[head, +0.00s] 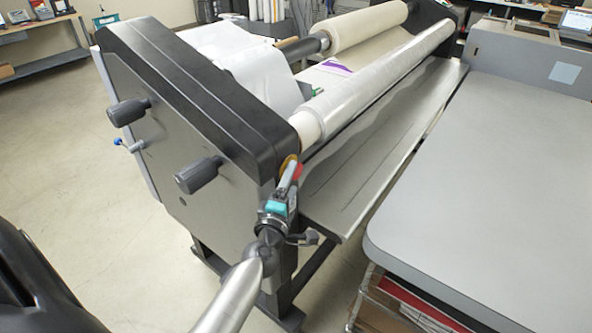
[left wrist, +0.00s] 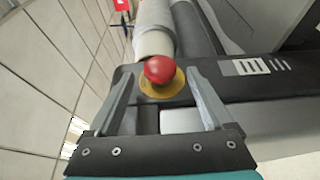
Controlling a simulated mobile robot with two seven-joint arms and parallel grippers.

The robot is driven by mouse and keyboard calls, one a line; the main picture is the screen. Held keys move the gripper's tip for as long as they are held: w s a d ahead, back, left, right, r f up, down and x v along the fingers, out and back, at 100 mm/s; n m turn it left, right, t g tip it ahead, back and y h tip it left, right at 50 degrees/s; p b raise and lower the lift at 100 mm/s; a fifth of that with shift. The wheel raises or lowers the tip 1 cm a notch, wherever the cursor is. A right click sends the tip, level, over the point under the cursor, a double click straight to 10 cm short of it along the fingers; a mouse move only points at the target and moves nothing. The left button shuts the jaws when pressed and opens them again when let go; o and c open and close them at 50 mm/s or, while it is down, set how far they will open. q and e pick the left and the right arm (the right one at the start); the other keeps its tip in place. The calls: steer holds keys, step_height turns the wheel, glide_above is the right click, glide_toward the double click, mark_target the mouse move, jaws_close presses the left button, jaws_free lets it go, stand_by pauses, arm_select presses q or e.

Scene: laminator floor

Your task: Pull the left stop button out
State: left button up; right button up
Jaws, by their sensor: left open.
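The left stop button (left wrist: 159,69) is a red mushroom knob on a yellow collar (left wrist: 172,86), mounted on the black end cover of the laminator. In the head view, the red of the button (head: 298,170) shows at the near end of the machine, partly hidden by my gripper. My left gripper (head: 287,181) is at the button. In the left wrist view, the two grey fingers of my left gripper (left wrist: 160,72) are spread apart, one on each side of the knob, with gaps between. Nothing is held. My right gripper is not in view.
The laminator's side panel (head: 180,160) has two dark knobs (head: 199,175) and a small blue-tipped lever (head: 130,146). Film rollers (head: 370,80) run behind the button. A grey table (head: 490,180) stands to the right. The floor (head: 60,150) at left is clear.

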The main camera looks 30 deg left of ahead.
arm_select(q)
steer(key=shift+x, duration=2.25)
steer(key=shift+c, duration=0.2)
jaws_close()
